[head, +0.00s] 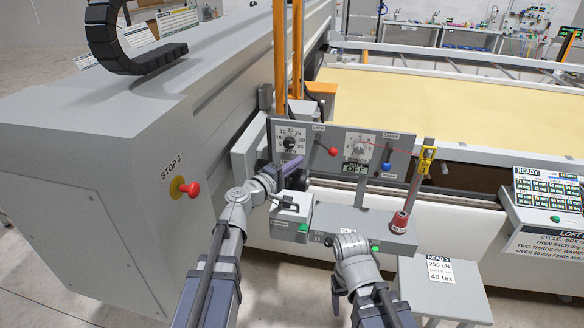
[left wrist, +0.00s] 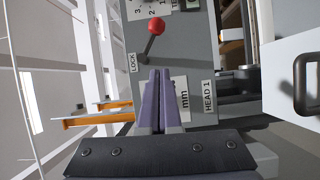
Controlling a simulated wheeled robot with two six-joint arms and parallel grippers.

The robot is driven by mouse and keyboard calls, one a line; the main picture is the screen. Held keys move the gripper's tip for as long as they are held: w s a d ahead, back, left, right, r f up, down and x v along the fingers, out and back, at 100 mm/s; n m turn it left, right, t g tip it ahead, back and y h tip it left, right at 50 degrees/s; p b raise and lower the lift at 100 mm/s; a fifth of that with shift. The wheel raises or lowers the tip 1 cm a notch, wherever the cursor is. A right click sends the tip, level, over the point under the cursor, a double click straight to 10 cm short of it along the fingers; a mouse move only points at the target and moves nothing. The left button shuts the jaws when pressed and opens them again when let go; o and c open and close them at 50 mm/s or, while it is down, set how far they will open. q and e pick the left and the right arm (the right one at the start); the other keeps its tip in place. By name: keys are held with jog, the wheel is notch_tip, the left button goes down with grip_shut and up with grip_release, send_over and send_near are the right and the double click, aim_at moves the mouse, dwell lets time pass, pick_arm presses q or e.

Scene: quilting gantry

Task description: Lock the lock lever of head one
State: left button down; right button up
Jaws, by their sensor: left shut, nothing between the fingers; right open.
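The lock lever is a short rod with a red ball knob (head: 333,152) on the grey control panel (head: 403,150) of head one, near a LOCK label. In the left wrist view the knob (left wrist: 156,26) is just ahead of the fingertips, with its rod tilted toward the LOCK label (left wrist: 132,63). My left gripper (head: 293,163) has its purple fingers (left wrist: 160,75) shut and empty. It is in front of the panel's left part, left of and below the knob, apart from it. My right gripper (head: 350,246) is low in front of the panel, open; its fingers are hard to make out.
A numbered dial (head: 290,142) is left of the lever; another dial (head: 359,149) and a blue-knobbed lever (head: 387,167) are to its right. A red thread cone (head: 400,221) stands below right. A red stop button (head: 190,189) is on the grey housing at left.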

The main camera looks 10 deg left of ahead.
aim_at(326, 148)
pick_arm(q)
jog(key=w+d, duration=0.5)
jog(key=d, duration=0.1)
jog(key=shift+w+d+f, duration=0.15)
jog(key=shift+w+d, duration=0.05)
jog(key=shift+w, duration=0.05)
